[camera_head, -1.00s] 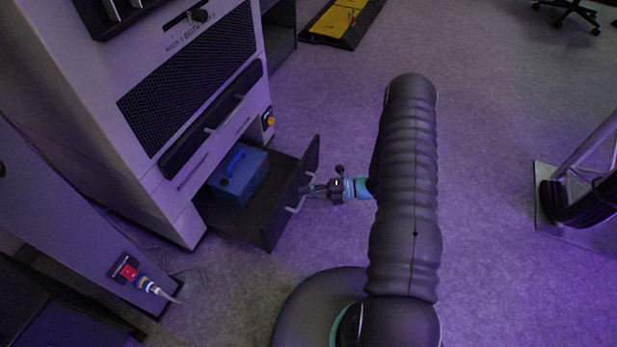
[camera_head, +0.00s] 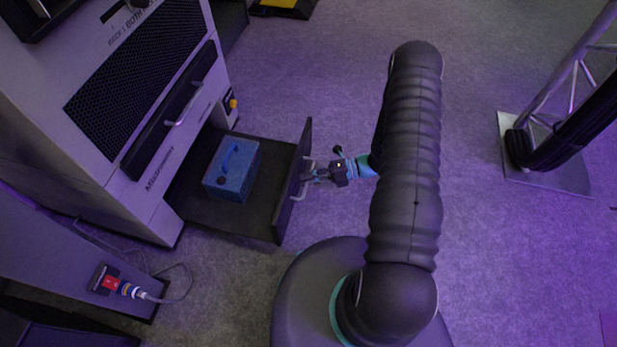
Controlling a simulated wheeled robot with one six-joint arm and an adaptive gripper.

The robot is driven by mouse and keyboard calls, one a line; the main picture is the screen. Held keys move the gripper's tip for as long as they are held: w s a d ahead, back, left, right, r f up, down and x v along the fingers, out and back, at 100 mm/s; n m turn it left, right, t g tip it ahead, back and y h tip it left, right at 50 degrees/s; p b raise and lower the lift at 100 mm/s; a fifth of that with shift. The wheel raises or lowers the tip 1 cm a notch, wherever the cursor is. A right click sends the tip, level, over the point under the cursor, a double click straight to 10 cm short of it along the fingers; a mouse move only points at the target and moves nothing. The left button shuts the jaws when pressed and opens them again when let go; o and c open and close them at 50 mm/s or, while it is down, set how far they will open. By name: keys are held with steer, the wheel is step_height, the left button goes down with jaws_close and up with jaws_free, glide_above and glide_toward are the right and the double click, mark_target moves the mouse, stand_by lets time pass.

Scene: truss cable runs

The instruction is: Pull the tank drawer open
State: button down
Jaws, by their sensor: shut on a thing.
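The tank drawer (camera_head: 240,212) is a dark, low drawer at the bottom of the white cabinet, and it stands well out from the cabinet. A blue tank (camera_head: 232,178) with a handle on top sits inside it. The drawer's light bar handle (camera_head: 299,193) is on its front panel, on the right side. My gripper (camera_head: 309,176) is shut on the drawer handle. The exact finger contact is small and partly hidden.
The white cabinet (camera_head: 150,205) has an upper drawer with a handle (camera_head: 185,103) above the open one. A red socket with a plug (camera_head: 112,284) and cable is at lower left. A truss on a base plate (camera_head: 550,165) stands at right. Floor between is clear.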

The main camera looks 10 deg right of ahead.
steer(key=c, duration=1.2)
jaws_free()
steer(key=d+r, duration=0.2)
steer(key=d, duration=1)
steer(key=shift+s, duration=0.35)
steer(key=shift+a, duration=0.1)
